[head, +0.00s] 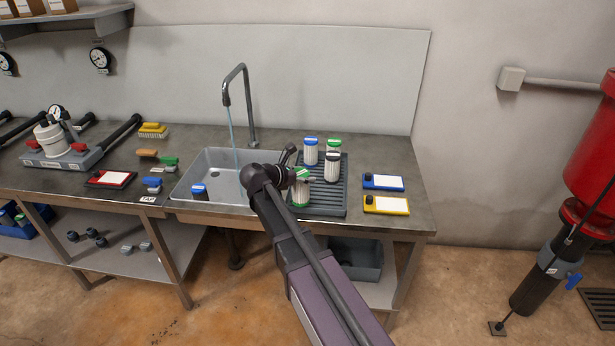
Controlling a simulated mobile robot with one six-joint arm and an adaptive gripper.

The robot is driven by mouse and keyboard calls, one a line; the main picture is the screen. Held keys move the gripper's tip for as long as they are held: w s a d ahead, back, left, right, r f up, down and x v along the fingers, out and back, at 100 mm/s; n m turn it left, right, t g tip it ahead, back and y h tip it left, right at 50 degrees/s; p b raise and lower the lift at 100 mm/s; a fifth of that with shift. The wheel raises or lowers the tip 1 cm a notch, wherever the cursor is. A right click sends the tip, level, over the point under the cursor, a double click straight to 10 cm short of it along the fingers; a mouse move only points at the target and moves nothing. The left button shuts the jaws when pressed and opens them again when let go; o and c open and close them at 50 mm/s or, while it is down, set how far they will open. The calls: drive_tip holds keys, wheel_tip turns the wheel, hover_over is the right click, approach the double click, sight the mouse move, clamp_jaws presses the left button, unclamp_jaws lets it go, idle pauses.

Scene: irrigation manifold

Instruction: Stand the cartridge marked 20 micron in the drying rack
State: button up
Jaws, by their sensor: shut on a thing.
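My gripper (295,174) is over the left edge of the grey drying rack (338,207), shut on a green-capped white cartridge (300,191). The arm partly hides it, and I cannot tell whether its base touches the rack. A blue-capped cartridge (311,153), another green-capped one (334,145) and a black-capped one (331,170) stand upright in the rack. Another blue-capped cartridge (199,192) is in the sink (185,181) at its front left. The micron markings are too small to read.
Water runs from the tap (245,95) into the sink. Blue (383,182) and yellow (386,205) trays lie right of the rack. The counter's right back corner is clear.

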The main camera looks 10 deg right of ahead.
drive_tip(key=w, duration=0.1)
drive_tip(key=w+d, duration=0.1)
drive_tip(key=w, duration=0.1)
drive_tip(key=w+d, duration=0.1)
drive_tip(key=w, duration=0.1)
drive_tip(key=shift+f, duration=0.25)
drive_tip(key=shift+f+b, duration=0.15)
drive_tip(key=shift+b, duration=0.15)
drive_tip(key=shift+a+f+b, duration=0.1)
drive_tip(key=shift+f+b, duration=1.55)
drive_tip(key=shift+f, duration=0.1)
drive_tip(key=o, duration=1)
drive_tip(key=shift+o, duration=0.2)
drive_tip(key=shift+r, duration=0.2)
